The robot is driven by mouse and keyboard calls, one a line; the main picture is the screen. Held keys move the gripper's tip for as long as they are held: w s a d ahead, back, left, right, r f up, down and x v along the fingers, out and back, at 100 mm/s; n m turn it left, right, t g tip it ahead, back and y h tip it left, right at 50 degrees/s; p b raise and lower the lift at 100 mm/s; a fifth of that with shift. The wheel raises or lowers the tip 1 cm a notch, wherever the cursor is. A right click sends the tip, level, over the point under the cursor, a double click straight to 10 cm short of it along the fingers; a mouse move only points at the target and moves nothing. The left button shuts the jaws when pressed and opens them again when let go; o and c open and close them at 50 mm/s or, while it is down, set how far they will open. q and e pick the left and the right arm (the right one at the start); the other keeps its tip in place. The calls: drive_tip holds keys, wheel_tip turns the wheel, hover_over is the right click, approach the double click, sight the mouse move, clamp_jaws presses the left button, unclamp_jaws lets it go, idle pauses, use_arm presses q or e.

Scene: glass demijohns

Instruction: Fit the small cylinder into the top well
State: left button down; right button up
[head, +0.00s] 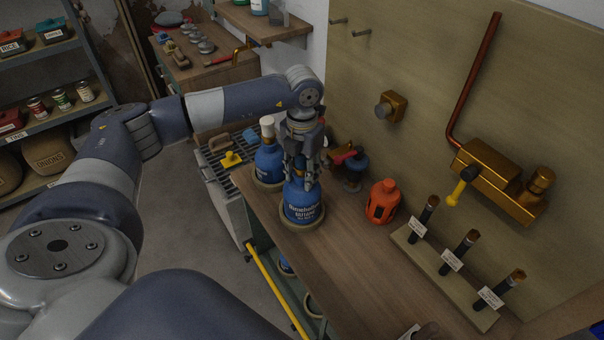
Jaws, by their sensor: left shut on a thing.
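A blue cylinder (303,208) with white lettering stands upright in a pale ring-shaped seat (303,225) at the left edge of the wooden bench. My left gripper (301,180) comes down from above and is shut on its neck; the fingers hide most of the neck. Whether the base rests fully in the seat is hard to tell. A second blue cylinder (269,163) with a white cap stands just behind and left, in a similar ring. Below the bench edge, another blue item (285,266) and a ring (313,306) show partly. My right gripper is out of view.
A rack (446,272) with several labelled black-handled pieces lies farther right. Brass pipework (497,180) juts from the wall panel. A yellow bar (277,290) runs below the bench.

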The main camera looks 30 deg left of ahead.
use_arm(q)
drive_tip(key=shift+w+a, duration=0.35)
drive_tip(key=shift+w, duration=0.25)
drive_tip(key=shift+f, duration=0.1)
wheel_tip(320, 180, down, 3)
drive_tip(key=shift+r+p, duration=0.15)
drive_tip(key=shift+p, duration=0.55)
drive_tip(key=shift+a+f, duration=0.1)
drive_tip(key=shift+f, duration=0.3)
drive_tip(key=c, duration=1.1)
unclamp_jaws()
drive_tip(key=shift+f, duration=0.1)
drive_tip(key=shift+s, duration=0.1)
